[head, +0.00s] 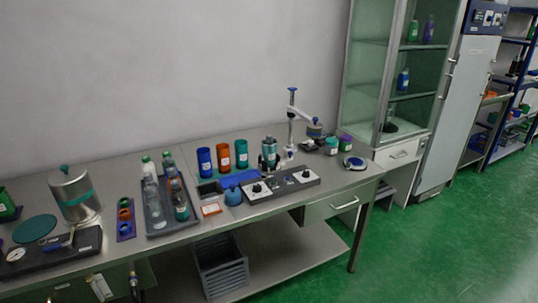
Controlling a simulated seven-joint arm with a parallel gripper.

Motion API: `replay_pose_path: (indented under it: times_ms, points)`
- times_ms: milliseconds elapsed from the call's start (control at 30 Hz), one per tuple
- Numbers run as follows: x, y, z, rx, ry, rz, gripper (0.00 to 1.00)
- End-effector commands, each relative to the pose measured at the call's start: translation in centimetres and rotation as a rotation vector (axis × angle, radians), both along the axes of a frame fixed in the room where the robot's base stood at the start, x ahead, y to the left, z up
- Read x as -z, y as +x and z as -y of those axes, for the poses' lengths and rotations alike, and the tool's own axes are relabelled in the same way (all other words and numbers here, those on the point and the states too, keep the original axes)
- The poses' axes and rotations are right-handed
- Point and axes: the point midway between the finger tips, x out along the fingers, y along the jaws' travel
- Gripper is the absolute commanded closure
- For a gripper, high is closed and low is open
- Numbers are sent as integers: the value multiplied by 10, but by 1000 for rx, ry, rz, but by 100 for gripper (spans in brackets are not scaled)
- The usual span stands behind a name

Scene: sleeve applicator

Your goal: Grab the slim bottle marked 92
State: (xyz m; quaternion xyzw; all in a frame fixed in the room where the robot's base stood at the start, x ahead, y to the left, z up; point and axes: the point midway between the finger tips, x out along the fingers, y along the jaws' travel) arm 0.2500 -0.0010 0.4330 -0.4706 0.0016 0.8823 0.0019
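Several slim bottles stand close together in a dark grey tray (158,230) on the left half of the bench. One clear bottle with a pale cap (153,202) is at the tray's left side. A dark greenish bottle with a white label (181,206) is at its front right. More bottles, including one with a green body and pale cap (148,168), stand at the back, partly hidden by the others. The label numbers are too small to read, so I cannot tell which bottle is marked 92. My gripper is not in view.
Right of the tray stand blue (205,161), orange (223,157) and teal (241,154) cylinders, then a stand with a jointed arm (291,125) and a control box (283,185). A metal vessel (75,195) and a purple rack (125,218) are left. A crate (221,270) sits below.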

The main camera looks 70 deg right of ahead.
Motion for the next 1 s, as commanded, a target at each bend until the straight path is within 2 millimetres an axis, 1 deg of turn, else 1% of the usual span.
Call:
replay_pose_path:
  times_ms: [33,67,667,900,967,1000]
  points:
    - [0,0,0,0,0,0,77]
    - [0,0,0,0,0,0,74]
    - [0,0,0,0,0,0,17]
    - [0,1,0,0,0,1,16]
    - [1,4,0,-1,-1,7,16]
    - [2,9,-1,-1,0,15,16]
